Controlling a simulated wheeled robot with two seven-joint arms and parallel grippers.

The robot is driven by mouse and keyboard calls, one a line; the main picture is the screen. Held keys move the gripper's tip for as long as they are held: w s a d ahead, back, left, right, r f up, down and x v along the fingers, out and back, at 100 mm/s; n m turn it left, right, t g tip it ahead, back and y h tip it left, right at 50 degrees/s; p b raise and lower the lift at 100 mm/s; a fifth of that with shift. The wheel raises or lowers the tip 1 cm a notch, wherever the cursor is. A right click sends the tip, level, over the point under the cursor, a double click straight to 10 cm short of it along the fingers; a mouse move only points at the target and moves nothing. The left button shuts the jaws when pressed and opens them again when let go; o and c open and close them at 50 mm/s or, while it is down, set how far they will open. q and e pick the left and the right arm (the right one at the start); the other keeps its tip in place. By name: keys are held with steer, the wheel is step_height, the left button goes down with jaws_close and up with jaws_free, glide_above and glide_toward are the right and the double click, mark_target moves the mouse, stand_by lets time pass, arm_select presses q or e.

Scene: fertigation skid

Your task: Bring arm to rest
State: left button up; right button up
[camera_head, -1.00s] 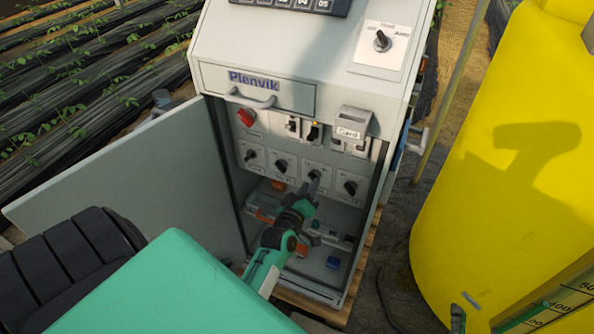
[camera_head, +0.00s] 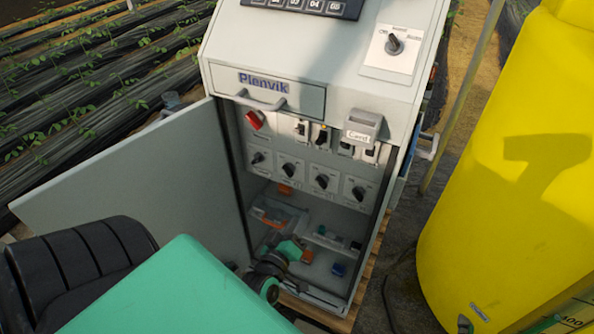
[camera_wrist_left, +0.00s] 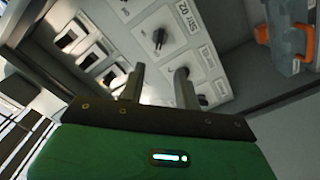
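My left gripper (camera_wrist_left: 159,84) shows its two fingers apart with nothing between them in the left wrist view. In the head view the left gripper (camera_head: 290,250) is low in the open cabinet (camera_head: 230,165), below the row of black rotary knobs (camera_head: 322,181). Its fingertips are hard to make out there. In the wrist view a black knob (camera_wrist_left: 160,38) on a labelled plate lies beyond the fingers, apart from them. My right gripper is not in view.
The cabinet door (camera_head: 135,195) stands open to the left. A large yellow tank (camera_head: 510,190) stands to the right.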

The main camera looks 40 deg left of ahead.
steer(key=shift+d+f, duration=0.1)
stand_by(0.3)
